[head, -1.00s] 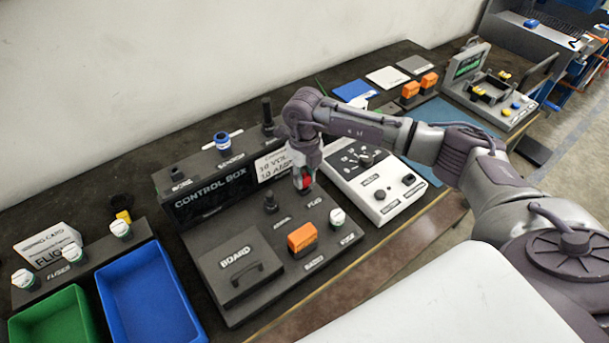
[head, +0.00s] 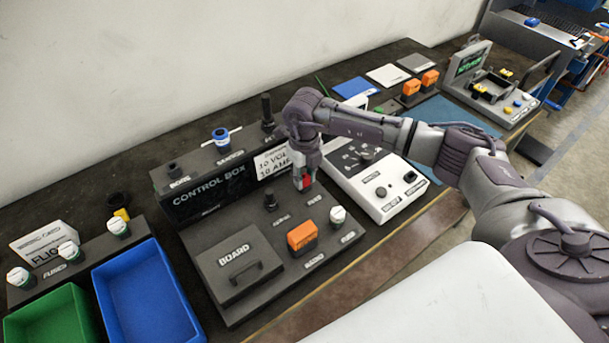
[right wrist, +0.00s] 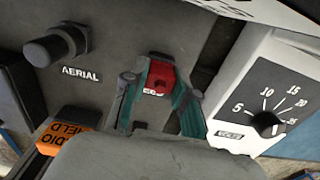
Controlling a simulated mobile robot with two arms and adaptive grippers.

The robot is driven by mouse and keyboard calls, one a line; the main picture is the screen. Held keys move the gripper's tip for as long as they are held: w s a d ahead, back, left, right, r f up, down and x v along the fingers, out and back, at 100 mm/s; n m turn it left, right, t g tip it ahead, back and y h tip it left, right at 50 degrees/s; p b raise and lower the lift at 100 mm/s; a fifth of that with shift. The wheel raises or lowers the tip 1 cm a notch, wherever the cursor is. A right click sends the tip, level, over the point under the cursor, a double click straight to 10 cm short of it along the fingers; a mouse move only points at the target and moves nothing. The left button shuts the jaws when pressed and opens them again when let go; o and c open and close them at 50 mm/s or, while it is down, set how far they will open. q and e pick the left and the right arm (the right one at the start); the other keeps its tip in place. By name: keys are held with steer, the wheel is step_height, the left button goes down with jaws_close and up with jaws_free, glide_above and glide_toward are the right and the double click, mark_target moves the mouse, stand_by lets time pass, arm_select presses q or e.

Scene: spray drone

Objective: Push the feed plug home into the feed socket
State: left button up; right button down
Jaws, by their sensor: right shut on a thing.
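The red feed plug (head: 305,183) is at the front panel of the control box, right of the aerial post (head: 271,202). It also shows in the right wrist view (right wrist: 160,75), beside a partly covered label ending in "EED". My right gripper (head: 303,178) points down and is shut on the plug, its two green-sided fingers on either side of it in the right wrist view (right wrist: 158,92). The feed socket is hidden under the plug and fingers, so I cannot tell how deep the plug sits. My left gripper is not in view.
A white meter box with a dial (head: 365,155) stands close on the right of my gripper. The orange radio block (head: 302,236), a white-capped fuse (head: 337,215) and the board cover (head: 240,262) are in front. Blue (head: 150,300) and green (head: 45,322) bins stand left.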

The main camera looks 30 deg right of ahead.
mark_target(305, 176)
steer(key=shift+f, duration=0.25)
steer(key=c, duration=0.8)
jaws_free()
steer(key=shift+s, duration=0.1)
step_height(305, 176, up, 12)
steer(key=shift+r, duration=0.15)
